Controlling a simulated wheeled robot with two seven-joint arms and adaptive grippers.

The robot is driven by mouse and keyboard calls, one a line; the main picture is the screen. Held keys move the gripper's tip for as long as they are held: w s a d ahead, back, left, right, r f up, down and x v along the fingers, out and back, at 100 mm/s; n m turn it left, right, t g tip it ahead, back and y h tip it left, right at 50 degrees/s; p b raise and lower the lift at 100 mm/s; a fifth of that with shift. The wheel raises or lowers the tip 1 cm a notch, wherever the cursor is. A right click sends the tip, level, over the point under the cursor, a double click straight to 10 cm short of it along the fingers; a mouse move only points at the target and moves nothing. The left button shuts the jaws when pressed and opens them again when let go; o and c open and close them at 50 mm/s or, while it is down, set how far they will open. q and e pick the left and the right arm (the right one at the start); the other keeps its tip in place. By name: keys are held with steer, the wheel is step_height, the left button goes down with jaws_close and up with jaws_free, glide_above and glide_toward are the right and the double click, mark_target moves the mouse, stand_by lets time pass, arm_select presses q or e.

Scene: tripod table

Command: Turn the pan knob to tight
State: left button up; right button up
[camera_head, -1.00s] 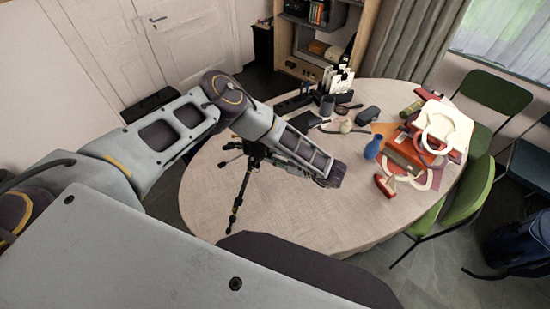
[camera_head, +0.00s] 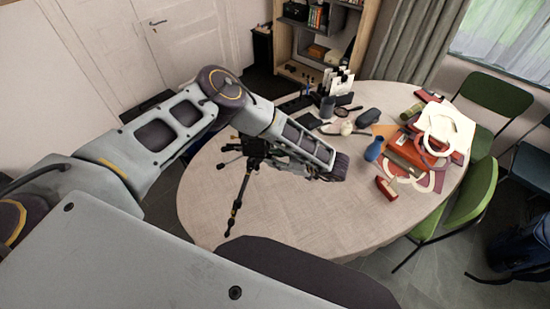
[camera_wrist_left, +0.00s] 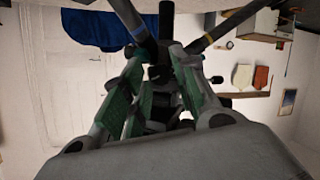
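A black tripod (camera_head: 241,190) stands on the round table, partly covered by my left forearm. My left gripper sits beneath the forearm's end beside the tripod's top and is mostly hidden in the head view. In the left wrist view my left gripper (camera_wrist_left: 158,62) has its two green-padded fingers apart, with dark tripod parts between and just beyond the tips. The tripod's column and legs (camera_wrist_left: 166,22) run up from there. I cannot tell which dark part is the pan knob, or whether the fingers touch it. My right gripper is not in view.
On the table's (camera_head: 320,220) right half are a blue vase (camera_head: 374,149), a red object (camera_head: 386,188) and a pile of red and white items (camera_head: 440,140). Small dark items lie at the back. The front middle is clear. Green chairs (camera_head: 470,205) stand at the right.

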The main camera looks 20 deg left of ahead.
arm_select(q)
steer(key=shift+o, duration=0.8)
steer(key=shift+d, duration=0.1)
steer(key=v, duration=1.1)
steer(key=shift+d+r, duration=0.2)
steer(key=shift+d, duration=0.15)
steer(key=shift+s, duration=0.1)
